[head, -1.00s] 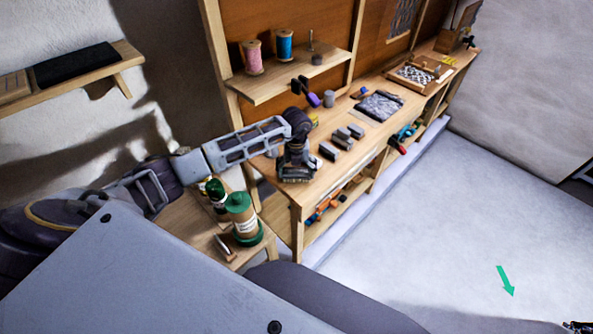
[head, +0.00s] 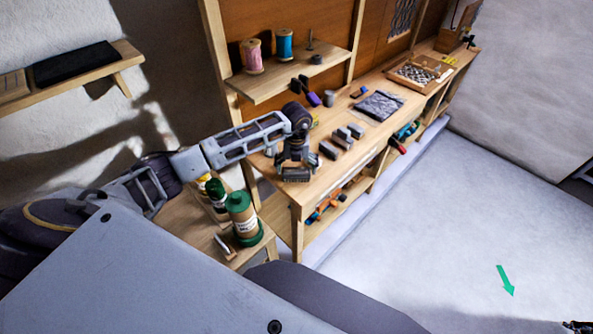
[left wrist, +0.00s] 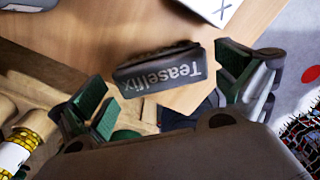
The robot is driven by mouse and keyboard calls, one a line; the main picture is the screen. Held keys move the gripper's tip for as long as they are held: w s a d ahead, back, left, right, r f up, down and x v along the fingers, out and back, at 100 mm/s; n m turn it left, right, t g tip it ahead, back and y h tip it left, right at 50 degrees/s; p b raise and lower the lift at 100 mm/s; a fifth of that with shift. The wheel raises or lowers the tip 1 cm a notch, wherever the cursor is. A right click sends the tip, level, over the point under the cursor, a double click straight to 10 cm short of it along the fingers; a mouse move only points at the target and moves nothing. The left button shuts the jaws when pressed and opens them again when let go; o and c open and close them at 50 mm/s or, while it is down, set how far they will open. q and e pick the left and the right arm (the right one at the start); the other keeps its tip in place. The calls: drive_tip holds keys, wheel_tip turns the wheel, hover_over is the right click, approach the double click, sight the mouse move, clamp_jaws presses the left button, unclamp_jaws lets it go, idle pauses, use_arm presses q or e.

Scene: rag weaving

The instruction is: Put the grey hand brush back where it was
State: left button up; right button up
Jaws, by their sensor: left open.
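The grey hand brush (head: 296,175), a dark grey block lettered "Teaselfix" in the left wrist view (left wrist: 160,72), sits at the near edge of the wooden workbench (head: 312,186). My left gripper (head: 300,160) is just over it and open. In the left wrist view my left gripper's green-padded fingers (left wrist: 165,85) stand wide apart on either side of the brush, with gaps showing. The brush's underside and its contact with the bench are partly hidden. My right gripper is not recognisable in view.
Several grey blocks (head: 343,139) and a grey cloth (head: 379,105) lie further along the bench. A shelf (head: 285,88) with pink and blue spools stands above. A low side table (head: 195,222) holds green-topped bottles (head: 243,215). A dark thing at the bottom right corner is unclear.

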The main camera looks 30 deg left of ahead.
sight(297, 171)
use_arm(q)
wheel_tip(297, 171, up, 11)
drive_tip(key=b, duration=0.1)
drive_tip(key=shift+f, duration=0.2)
drive_tip(key=shift+s+d, duration=0.1)
idle(0.7)
